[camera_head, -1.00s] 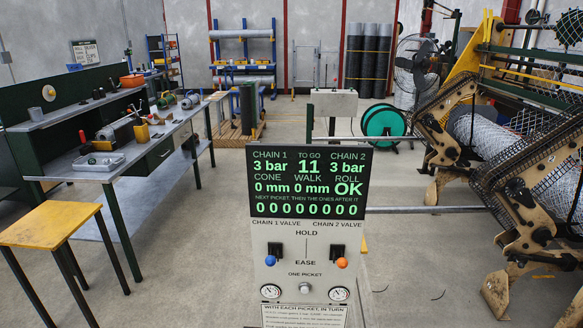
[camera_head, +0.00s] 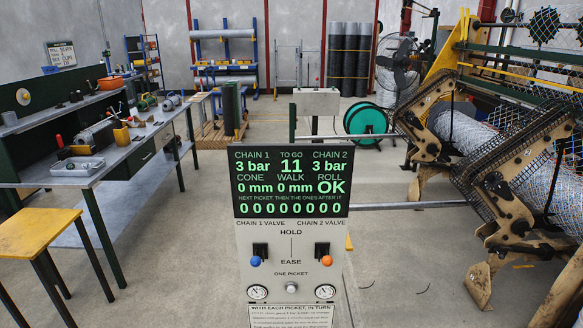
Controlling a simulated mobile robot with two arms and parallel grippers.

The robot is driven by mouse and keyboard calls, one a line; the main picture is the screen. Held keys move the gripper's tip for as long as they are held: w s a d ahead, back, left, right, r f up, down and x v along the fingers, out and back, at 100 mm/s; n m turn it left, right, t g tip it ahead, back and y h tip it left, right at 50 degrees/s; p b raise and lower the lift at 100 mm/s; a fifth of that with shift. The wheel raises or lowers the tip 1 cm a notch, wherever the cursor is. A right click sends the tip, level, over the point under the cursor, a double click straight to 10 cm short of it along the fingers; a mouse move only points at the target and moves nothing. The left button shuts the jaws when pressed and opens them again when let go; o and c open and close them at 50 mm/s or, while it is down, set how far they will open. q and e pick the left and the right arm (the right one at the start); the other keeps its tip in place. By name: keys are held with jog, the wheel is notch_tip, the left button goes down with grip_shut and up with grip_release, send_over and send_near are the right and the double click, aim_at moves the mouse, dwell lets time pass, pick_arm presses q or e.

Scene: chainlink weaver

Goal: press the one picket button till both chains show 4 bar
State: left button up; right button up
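The control panel stands in front of me, with a green-lit display (camera_head: 291,182). It reads chain 1 at 3 bar, chain 2 at 3 bar, to go 11, cone 0 mm, walk 0 mm, roll OK, and a row of zeros. The one picket button (camera_head: 291,286) is a round grey knob low on the panel. The blue-tipped chain 1 valve lever (camera_head: 255,260) and the orange-tipped chain 2 valve lever (camera_head: 326,260) sit above it, both pointing down at the ease end. Two gauges flank the button. Neither gripper is in view.
A yellow-topped stool (camera_head: 38,231) and a long workbench (camera_head: 85,178) stand on the left. The weaving machine with its mesh roll (camera_head: 465,132) fills the right. A green reel (camera_head: 366,120) stands behind the panel. Floor between bench and panel is clear.

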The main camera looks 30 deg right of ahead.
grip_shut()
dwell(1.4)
